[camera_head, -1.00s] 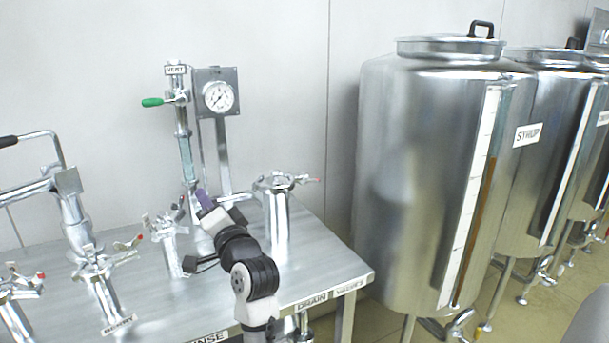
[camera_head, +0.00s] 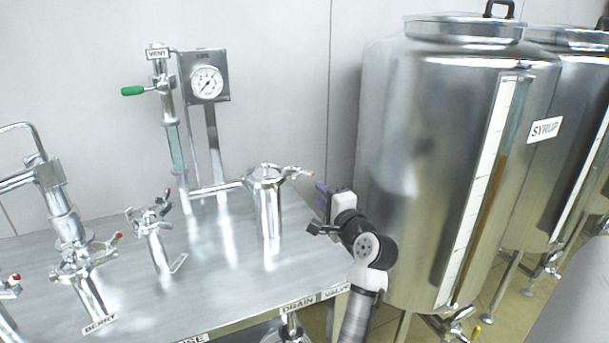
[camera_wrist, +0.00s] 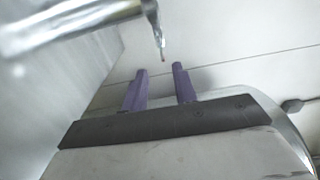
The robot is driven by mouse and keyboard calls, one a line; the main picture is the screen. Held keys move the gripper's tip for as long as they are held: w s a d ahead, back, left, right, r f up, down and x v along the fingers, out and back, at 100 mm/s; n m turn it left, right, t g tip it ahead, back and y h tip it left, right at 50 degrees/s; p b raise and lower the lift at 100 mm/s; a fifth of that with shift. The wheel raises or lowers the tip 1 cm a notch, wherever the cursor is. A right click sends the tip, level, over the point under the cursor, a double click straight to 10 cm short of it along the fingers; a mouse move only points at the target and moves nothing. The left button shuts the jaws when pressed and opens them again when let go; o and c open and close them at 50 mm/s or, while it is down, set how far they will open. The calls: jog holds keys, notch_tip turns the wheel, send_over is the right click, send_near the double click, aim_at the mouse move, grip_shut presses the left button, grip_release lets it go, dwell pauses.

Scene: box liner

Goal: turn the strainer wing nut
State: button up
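A steel strainer pot (camera_head: 269,220) stands at the right of the steel table, joined by a pipe to the gauge column. A wing nut with a red tip (camera_head: 297,171) sits on the right of its lid. My gripper (camera_head: 324,196) is just right of the pot, a little lower than the wing nut and apart from it. In the wrist view, two purple fingers (camera_wrist: 160,84) stand apart with nothing between them. A metal rod with a reddish tip (camera_wrist: 161,45), apparently the wing nut, hangs just beyond the fingertips. A blurred steel cylinder (camera_wrist: 70,22) fills the upper left.
Smaller clamped fittings (camera_head: 153,232) with red-tipped wing nuts stand to the left, one labelled BERRY. A green-handled vent valve (camera_head: 135,91) and a gauge (camera_head: 207,84) rise behind. A large syrup tank (camera_head: 425,180) stands close right of my gripper.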

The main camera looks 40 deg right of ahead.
aim_at(301, 174)
jog(key=p+x, duration=0.2)
jog(key=x, duration=0.9)
jog(key=shift+p, duration=0.35)
jog(key=shift+d, duration=0.1)
grip_shut()
